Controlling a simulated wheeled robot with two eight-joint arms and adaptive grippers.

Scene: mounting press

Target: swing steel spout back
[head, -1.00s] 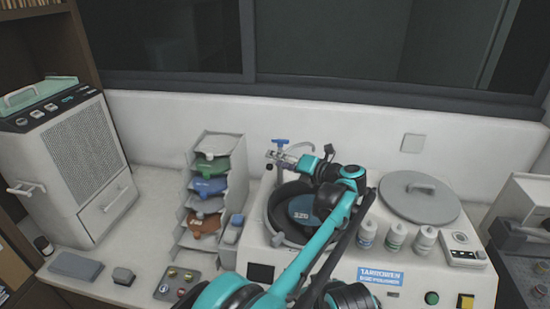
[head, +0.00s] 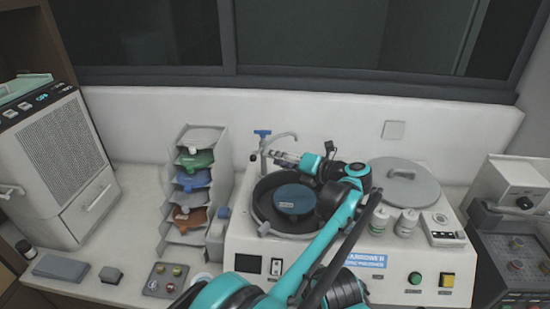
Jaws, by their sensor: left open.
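The steel spout (head: 282,136) is a thin curved tube on a post with a blue handle (head: 262,133), at the back left of the polisher. Its arc points right, behind the bowl's back rim. My left gripper (head: 277,156) is open, its fingers pointing left just below the spout's arc and close to the post. I cannot tell if they touch it. My left arm crosses the polisher from the front and hides part of the bowl. My right gripper is not in view.
The polisher's black bowl (head: 262,214) holds a dark teal disc (head: 294,198). White bottles (head: 407,222) and a round grey lid (head: 404,182) are on the right. A rack of coloured trays (head: 206,138) stands left. The wall is close behind the spout.

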